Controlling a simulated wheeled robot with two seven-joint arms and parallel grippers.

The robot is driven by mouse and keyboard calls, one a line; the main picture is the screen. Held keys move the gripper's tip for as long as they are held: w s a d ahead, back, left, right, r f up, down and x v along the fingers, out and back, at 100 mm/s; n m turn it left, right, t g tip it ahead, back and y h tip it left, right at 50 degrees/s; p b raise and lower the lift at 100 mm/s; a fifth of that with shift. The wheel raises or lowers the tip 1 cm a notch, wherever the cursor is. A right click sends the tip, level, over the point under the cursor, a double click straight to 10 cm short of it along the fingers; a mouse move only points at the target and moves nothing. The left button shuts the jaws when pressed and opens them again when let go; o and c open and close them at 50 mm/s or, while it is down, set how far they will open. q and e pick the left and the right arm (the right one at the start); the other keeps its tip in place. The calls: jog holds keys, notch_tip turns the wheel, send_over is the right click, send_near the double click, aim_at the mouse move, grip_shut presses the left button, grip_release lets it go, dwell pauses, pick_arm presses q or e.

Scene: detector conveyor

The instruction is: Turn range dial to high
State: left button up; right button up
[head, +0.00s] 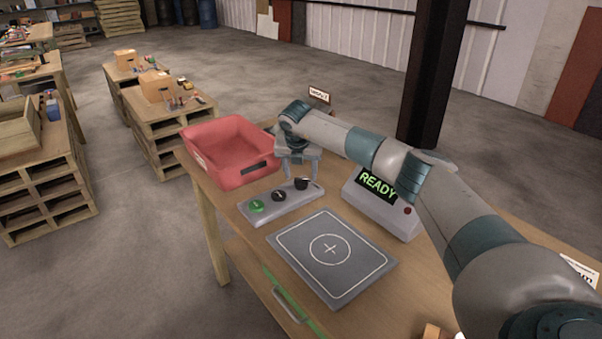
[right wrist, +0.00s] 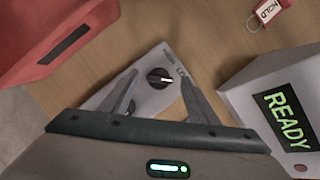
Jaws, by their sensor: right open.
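The grey control panel (head: 268,211) lies on the wooden table with a green button (head: 257,206) and two black knobs. The range dial (right wrist: 158,79) is the black knob at the panel's far end, also visible in the head view (head: 302,184). In the right wrist view its white pointer points right, towards the partly hidden "LO…" lettering; "HIGH" is printed to the left. My right gripper (right wrist: 157,85) is open, with one finger on each side of the dial in that view; contact cannot be told. It is above the panel in the head view (head: 299,172). My left gripper is not in view.
A red tray (head: 190,148) stands left of the panel. A display box (head: 385,212) reading READY is to the right. A dark pad (head: 330,285) with a circle and cross lies in front.

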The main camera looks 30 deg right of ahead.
jog(key=shift+x, duration=0.95)
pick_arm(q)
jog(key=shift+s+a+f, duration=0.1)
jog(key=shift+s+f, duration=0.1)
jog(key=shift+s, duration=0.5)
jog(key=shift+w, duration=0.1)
pick_arm(e)
jog(key=shift+c, duration=0.9)
jog(key=c, duration=0.9)
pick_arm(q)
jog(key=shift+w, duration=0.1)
